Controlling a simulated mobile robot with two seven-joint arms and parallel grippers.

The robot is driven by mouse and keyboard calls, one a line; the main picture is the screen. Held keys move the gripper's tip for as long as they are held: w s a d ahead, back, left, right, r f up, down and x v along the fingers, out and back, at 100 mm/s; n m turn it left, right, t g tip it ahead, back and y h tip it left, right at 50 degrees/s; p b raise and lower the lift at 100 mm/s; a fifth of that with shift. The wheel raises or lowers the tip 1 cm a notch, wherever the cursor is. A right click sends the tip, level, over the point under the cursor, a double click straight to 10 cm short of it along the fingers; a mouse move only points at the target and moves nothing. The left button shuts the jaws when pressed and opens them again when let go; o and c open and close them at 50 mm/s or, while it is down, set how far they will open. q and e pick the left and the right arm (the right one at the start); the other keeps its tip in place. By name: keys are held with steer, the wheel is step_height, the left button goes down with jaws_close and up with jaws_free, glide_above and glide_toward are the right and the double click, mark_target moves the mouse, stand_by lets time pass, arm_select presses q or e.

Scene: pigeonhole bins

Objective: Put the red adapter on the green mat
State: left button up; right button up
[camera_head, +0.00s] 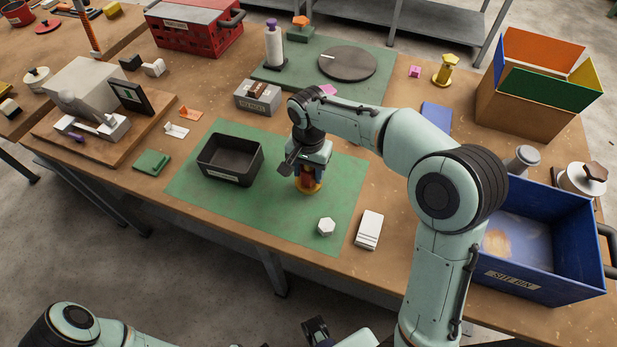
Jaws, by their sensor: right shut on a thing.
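The green mat (232,212) lies flat on the near middle of the workbench. My right gripper (308,183) points down over the mat's right half. It is shut on the red adapter (308,183), whose red body shows between the fingers above a yellow-orange round base. The adapter is upright and its base is at or very close to the mat; I cannot tell if it touches. The fingers hide much of it.
On the mat stand a black bin (230,158) to the left and a white hexagonal piece (326,227) near the front. A white block (369,230) lies just off its right edge. A blue bin (535,285) stands at the right. The mat's front left is clear.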

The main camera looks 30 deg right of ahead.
mark_target(309, 178)
steer(key=shift+f, duration=1.55)
steer(key=shift+f, duration=0.15)
steer(key=o, duration=1.2)
step_height(309, 178, up, 12)
steer(key=shift+r+p, duration=0.15)
steer(key=shift+p, duration=0.6)
